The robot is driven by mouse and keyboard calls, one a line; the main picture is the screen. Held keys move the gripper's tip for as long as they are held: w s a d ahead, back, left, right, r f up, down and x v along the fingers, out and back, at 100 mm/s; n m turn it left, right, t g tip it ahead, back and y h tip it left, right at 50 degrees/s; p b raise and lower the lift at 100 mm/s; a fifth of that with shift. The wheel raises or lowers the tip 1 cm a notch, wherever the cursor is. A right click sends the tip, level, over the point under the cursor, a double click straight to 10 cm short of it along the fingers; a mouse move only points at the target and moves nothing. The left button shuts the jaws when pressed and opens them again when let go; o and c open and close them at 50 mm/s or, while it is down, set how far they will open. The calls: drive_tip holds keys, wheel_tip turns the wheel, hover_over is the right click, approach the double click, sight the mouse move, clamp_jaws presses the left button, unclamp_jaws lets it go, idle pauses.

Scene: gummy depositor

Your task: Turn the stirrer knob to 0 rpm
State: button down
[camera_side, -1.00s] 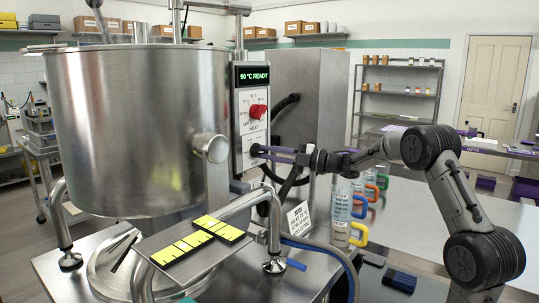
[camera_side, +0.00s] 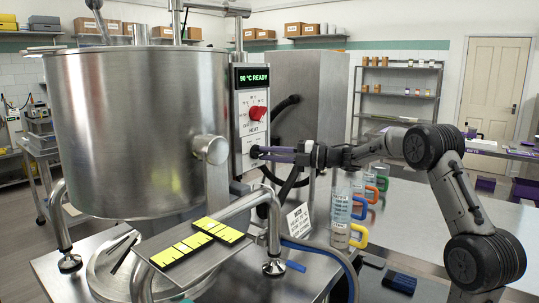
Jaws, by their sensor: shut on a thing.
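The control panel (camera_side: 242,140) stands at the right side of the large steel kettle (camera_side: 130,125). The red knob on it (camera_side: 257,113) is labelled HEAT. My gripper (camera_side: 258,152) is at the lower part of the panel, below the red knob, with its purple fingers pointing left. The fingers are shut on a small dark knob there, which I take as the stirrer knob. The fingers mostly hide this knob, so its pointer and scale cannot be read. The display (camera_side: 252,76) shows "90 °C READY" in green.
Jugs with coloured handles (camera_side: 342,212) stand under my forearm. A small printed sign (camera_side: 299,218) stands left of them. A steel shelf with yellow strips (camera_side: 205,240) and a bent pipe lie in front of the panel.

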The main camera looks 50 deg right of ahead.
drive_tip(key=c, duration=0.9)
unclamp_jaws()
drive_tip(key=shift+o, duration=0.2)
drive_tip(key=shift+s, duration=0.1)
drive_tip(key=v, duration=1.3)
drive_tip(key=shift+s, duration=0.3)
drive_tip(key=shift+d, duration=0.1)
